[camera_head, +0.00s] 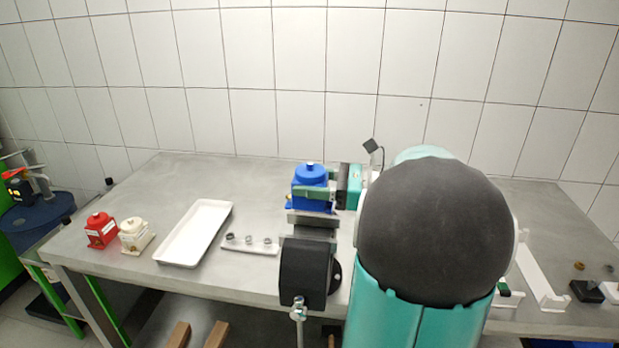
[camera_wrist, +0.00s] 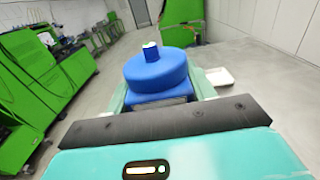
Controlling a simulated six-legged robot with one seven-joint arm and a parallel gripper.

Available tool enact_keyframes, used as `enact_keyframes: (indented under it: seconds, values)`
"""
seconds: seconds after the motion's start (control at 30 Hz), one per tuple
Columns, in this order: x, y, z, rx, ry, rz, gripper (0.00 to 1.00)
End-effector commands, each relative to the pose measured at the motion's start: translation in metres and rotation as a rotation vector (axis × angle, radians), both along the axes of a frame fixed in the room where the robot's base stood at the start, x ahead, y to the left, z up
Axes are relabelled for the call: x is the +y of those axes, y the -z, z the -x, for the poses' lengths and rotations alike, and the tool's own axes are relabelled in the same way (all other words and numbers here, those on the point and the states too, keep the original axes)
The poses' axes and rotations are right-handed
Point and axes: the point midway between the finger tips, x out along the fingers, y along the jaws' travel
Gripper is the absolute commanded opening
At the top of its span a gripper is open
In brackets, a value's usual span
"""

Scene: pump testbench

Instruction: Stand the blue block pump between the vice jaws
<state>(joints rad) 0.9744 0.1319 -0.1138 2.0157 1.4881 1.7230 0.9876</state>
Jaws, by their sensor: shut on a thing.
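The blue block pump (camera_head: 311,174) is upright, with its round cap on top, at the vice near the middle of the bench. My gripper (camera_head: 318,194) reaches in from the right and is shut on the pump's body. In the wrist view the blue pump (camera_wrist: 157,72) sits between the teal fingers. The vice (camera_head: 304,272) has a dark body at the bench's front edge, and its grey jaw (camera_head: 312,219) shows just below and in front of the pump. The pump's base is partly hidden, so I cannot tell whether it rests between the jaws.
Left of the vice are a rack with several small fittings (camera_head: 250,251), a white tray (camera_head: 167,254), a cream pump (camera_head: 136,237) and a red pump (camera_head: 101,231). My arm hides much of the right side. A white bracket (camera_head: 540,275) lies at the far right.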

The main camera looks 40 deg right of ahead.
Motion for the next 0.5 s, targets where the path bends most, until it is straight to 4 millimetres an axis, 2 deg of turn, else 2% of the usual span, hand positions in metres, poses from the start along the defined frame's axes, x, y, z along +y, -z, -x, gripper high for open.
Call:
enact_keyframes:
  seconds: [0.5]
  values:
    - [-0.001, 0.032, -0.002, -0.002, -0.001, 0.0, 0.1]
